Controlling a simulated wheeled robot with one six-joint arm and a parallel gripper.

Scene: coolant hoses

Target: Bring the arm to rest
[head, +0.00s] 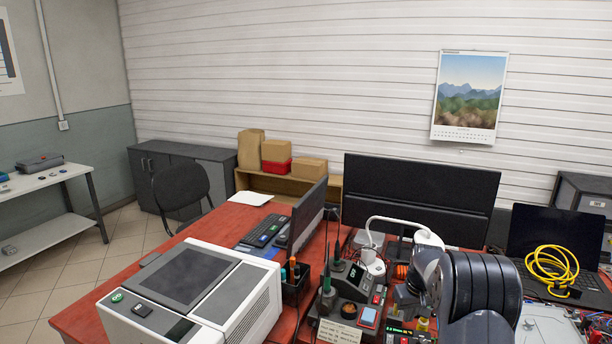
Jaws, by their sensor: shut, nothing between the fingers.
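My arm shows at the lower right of the head view as thick dark grey and black links, folded close to the camera above the red desk (75,318). The fingers of my gripper cannot be made out; they are out of the picture or hidden by the arm links. Part of the desk and its items behind the arm are hidden.
A large white machine (240,290) stands at the desk's front left. A soldering station (350,305), a pen holder (293,290) and monitors (420,195) crowd the middle. A laptop (535,235) with a yellow cable coil (552,265) is at right. Floor is free at left.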

